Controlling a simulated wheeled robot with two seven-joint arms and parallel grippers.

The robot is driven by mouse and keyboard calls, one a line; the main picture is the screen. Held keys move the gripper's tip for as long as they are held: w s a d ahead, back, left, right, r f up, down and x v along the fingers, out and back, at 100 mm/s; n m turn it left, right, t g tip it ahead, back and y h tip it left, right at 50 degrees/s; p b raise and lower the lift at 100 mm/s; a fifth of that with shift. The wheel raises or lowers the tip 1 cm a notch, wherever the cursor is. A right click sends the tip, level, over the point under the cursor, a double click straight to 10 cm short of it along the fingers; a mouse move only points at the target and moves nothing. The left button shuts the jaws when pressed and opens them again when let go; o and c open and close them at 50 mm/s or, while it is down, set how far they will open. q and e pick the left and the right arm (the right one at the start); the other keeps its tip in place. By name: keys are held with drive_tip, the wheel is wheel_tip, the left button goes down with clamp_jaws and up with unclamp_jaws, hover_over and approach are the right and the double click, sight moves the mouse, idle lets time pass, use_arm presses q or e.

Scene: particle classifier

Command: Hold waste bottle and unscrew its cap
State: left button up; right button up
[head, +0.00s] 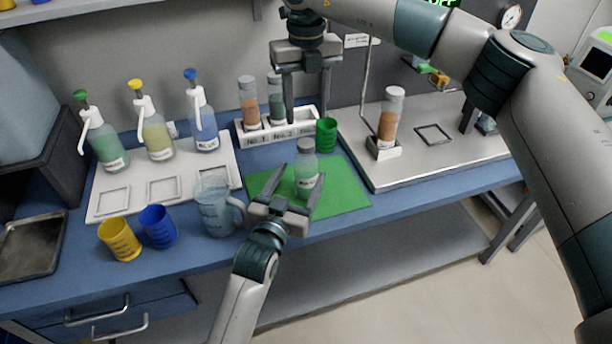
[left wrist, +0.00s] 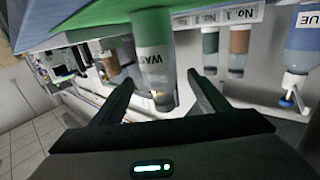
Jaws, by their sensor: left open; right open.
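The waste bottle (head: 306,176) stands upright on the green mat (head: 345,196), a clear bottle with greenish contents and a label. Its grey cap (head: 306,146) is on top. In the left wrist view the bottle (left wrist: 153,50) appears inverted, with its WASTE label facing the camera. My left gripper (head: 299,182) is open, its fingers on either side of the bottle with gaps visible in the left wrist view (left wrist: 160,90). My right gripper (head: 306,112) is open and empty, pointing down above and behind the bottle, near the numbered rack.
A green cup (head: 326,135) stands just behind the bottle. A clear jug (head: 213,207), a blue cup (head: 158,226) and a yellow cup (head: 119,239) stand left of the mat. A rack (head: 283,132) holds two tubes behind. A metal stand (head: 453,150) with a tube is at right.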

use_arm(q)
drive_tip(key=x, duration=0.8)
drive_tip(key=shift+w+d, duration=0.15)
drive_tip(key=shift+w, duration=0.2)
clamp_jaws()
use_arm(e)
drive_tip(key=m, duration=0.4)
drive_tip(key=shift+m, duration=0.4)
drive_tip(key=m, duration=0.5)
drive_tip(key=shift+m, duration=0.4)
drive_tip(key=m, duration=0.5)
drive_tip(key=shift+m, duration=0.4)
drive_tip(key=m, duration=0.6)
drive_tip(key=shift+f, duration=0.1)
